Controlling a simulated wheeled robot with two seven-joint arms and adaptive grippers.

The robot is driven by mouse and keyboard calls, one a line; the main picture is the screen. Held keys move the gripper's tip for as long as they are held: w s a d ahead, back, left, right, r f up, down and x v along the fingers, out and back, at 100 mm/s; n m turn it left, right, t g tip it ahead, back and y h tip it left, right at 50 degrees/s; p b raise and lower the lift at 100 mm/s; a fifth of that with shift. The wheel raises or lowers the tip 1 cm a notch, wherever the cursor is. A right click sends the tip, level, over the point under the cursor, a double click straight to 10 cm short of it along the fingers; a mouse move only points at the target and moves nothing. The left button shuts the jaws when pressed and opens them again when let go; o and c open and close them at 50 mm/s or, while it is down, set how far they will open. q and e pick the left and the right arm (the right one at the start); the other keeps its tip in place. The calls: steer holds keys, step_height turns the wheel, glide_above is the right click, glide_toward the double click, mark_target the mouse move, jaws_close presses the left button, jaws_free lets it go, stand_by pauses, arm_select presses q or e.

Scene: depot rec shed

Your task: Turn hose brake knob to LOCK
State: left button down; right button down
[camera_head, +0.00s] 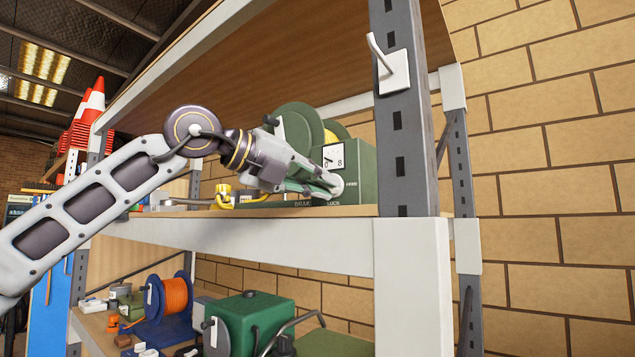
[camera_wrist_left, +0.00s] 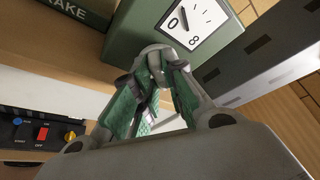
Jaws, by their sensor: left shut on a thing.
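The green hose reel (camera_head: 297,125) stands on the upper shelf, with a green housing (camera_head: 361,172) that carries a small white dial. My left gripper (camera_head: 332,186) is at the front of this housing, low down, and covers the brake knob in the head view. In the left wrist view, the fingers (camera_wrist_left: 157,82) are shut on the grey knob (camera_wrist_left: 154,56), just below the dial (camera_wrist_left: 195,22). Lettering ending in "RAKE" shows on the base at the upper left. The fingers hide most of the knob, so I cannot tell its setting. My right gripper is not in view.
A grey shelf post (camera_head: 402,150) with a white hook stands close to the right of the housing. A yellow fitting (camera_head: 223,196) lies left of the reel. The lower shelf holds an orange hose reel (camera_head: 175,297) and a green box (camera_head: 250,318).

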arm_select(q)
steer(key=m+y, duration=0.1)
steer(key=m, duration=0.1)
steer(key=m+t+y, duration=0.1)
steer(key=m+y, duration=0.1)
steer(key=m, duration=0.1)
steer(key=m+t+y, duration=0.1)
steer(key=m, duration=0.1)
steer(key=shift+s+d+r+m+y, duration=0.1)
steer(key=shift+s+d+m+y, duration=0.1)
steer(key=shift+d+m+y, duration=0.15)
steer(key=shift+a, duration=0.1)
stand_by(0.4)
steer(key=c, duration=1.5)
jaws_free()
steer(key=shift+o, duration=0.2)
steer(key=shift+r, duration=0.1)
steer(key=v, duration=1.2)
steer(key=shift+f, duration=0.2)
